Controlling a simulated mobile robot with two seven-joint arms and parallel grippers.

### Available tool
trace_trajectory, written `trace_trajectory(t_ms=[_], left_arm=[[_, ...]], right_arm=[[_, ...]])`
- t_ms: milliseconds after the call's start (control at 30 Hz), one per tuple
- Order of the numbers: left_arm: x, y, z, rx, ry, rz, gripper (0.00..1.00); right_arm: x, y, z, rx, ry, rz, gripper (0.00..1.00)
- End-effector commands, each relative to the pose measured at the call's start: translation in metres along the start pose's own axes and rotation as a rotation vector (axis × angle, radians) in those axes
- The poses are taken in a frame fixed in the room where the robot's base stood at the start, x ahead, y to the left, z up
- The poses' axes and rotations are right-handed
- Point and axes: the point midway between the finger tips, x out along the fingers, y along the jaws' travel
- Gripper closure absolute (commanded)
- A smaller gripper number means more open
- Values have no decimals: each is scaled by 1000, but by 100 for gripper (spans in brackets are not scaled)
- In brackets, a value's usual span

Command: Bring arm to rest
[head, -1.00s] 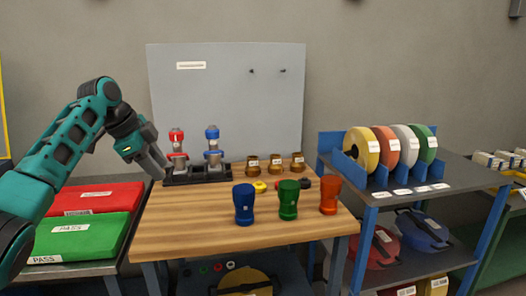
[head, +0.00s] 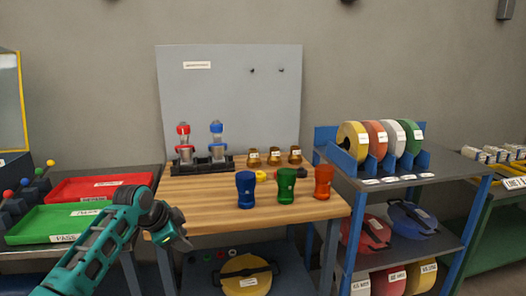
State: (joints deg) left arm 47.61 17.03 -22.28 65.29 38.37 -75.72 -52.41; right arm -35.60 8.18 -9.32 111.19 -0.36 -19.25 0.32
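My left arm comes in from the lower left, with its elbow bent low. My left gripper (head: 181,243) points down and to the right, in front of the left front corner of the wooden workbench (head: 215,211). No object shows in it, and its fingers are too small and dark to tell whether they are apart. My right gripper is out of view.
A black holder (head: 203,167) with a red-topped and a blue-topped pump part stands on the bench. Blue (head: 245,190), green (head: 286,187) and orange (head: 323,183) bodies stand near its front. Red (head: 97,187) and green (head: 62,222) trays lie left. A reel shelf (head: 395,195) stands right.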

Motion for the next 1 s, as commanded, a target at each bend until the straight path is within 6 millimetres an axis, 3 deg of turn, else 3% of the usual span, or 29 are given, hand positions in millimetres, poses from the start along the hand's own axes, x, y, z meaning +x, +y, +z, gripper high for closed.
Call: trace_trajectory(t_ms=[33,200,433,633,800,1000], left_arm=[[20,22,11,-37,5,-7,62],[64,83,41,-175,40,-69,62],[89,170,81,-371,107,-150,62],[82,242,114,-540,176,-221,62],[56,295,138,-673,238,-280,62],[23,334,156,-777,295,-331,62]], right_arm=[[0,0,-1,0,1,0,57],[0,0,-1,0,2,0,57],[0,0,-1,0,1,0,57],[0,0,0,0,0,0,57],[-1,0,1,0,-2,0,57],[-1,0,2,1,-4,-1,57]])
